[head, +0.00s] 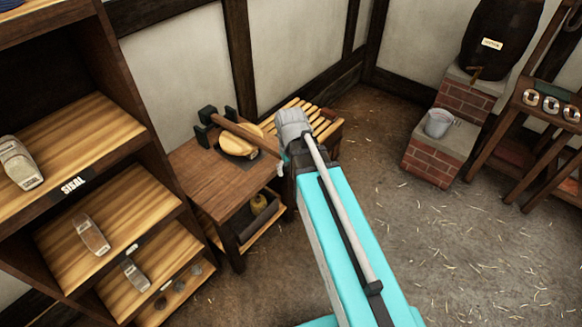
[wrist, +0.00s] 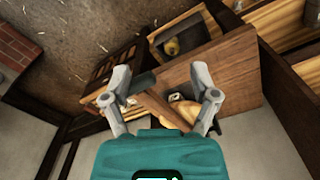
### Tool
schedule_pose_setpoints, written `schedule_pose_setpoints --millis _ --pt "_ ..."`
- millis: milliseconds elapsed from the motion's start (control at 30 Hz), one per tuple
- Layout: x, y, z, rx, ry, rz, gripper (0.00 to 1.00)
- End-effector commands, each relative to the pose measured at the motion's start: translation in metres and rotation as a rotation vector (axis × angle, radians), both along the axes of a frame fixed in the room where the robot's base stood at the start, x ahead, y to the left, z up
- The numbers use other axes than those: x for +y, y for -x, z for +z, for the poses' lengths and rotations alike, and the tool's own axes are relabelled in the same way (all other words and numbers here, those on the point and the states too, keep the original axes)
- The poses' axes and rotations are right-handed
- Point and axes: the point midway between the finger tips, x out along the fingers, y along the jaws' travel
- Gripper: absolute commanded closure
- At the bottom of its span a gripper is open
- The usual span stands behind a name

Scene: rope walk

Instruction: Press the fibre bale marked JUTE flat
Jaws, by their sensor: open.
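A pale tan fibre bale (head: 240,143) lies on a dark plate on the wooden table, under a wooden lever (head: 248,137) hinged between dark posts (head: 208,120). No JUTE marking is readable on it. In the wrist view the bale (wrist: 186,112) is partly hidden by my right finger and the lever. My gripper (wrist: 160,76) is open, and the lever's dark end (wrist: 142,83) shows between its fingers. In the head view my arm hides most of the gripper, which is near the lever's free end. I cannot tell whether it touches.
A wooden shelf unit (head: 130,178) at left holds several wrapped bundles; one shelf is labelled SISAL. A brick step (head: 430,160) with a bucket (head: 438,123) and barrel is at right. The straw-strewn floor (head: 450,240) is open.

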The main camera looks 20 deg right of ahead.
Motion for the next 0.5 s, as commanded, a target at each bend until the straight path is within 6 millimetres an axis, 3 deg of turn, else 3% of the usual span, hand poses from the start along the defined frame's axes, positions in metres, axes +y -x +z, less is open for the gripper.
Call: schedule_pose_setpoints --millis 67,333,500 --pt "0.0 -0.001 0.0 0.0 0.0 0.009 0.47" --pt "-0.002 -0.015 0.003 0.004 0.002 0.177 0.97" --pt "-0.005 -0.032 0.006 0.008 0.004 0.393 1.0"
